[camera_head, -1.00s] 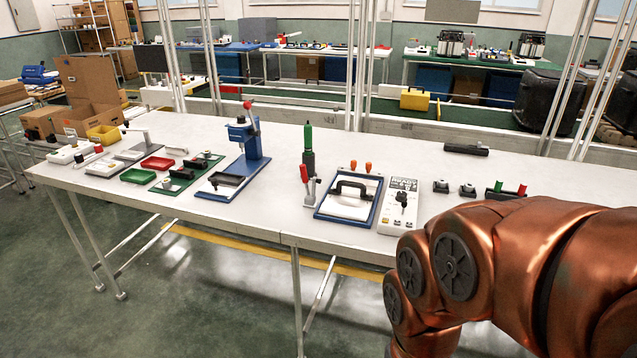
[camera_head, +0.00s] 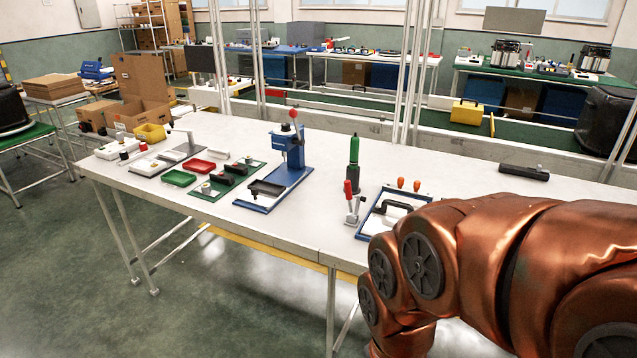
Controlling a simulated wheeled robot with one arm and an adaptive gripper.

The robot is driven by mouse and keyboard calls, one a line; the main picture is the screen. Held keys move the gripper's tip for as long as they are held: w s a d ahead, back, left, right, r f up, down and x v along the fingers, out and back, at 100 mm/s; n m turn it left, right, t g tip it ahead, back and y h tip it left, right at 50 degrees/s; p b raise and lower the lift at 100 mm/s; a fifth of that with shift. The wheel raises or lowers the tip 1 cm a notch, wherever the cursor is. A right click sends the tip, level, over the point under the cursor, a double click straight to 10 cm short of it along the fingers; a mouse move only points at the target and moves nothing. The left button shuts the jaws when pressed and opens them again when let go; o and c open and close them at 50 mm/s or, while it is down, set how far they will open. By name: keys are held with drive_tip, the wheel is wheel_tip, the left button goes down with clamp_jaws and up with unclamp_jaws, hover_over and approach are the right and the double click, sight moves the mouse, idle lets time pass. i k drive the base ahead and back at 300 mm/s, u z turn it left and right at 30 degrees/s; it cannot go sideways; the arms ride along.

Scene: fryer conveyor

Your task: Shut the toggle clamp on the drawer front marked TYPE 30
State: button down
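No drawer front with a readable TYPE 30 mark shows in the head view. A small metal clamp-like device with an upright red handle (camera_head: 348,191) stands on the white table, right of the middle. I cannot tell whether it is the clamp the task names. A green-handled tool (camera_head: 354,152) stands upright just behind it. My copper arm fills the lower right and hides part of the table. My gripper is outside the picture.
The long white table (camera_head: 225,137) holds a blue press (camera_head: 292,152), a red tray (camera_head: 197,167), a green tray (camera_head: 179,178) and a blue-framed plate with a black handle (camera_head: 392,206). A black bar (camera_head: 524,172) lies at the back right. The floor at the front left is clear.

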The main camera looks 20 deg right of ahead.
sight(348, 183)
drive_tip(key=u, duration=0.15)
drive_tip(key=i, duration=0.95)
drive_tip(key=z, duration=0.2)
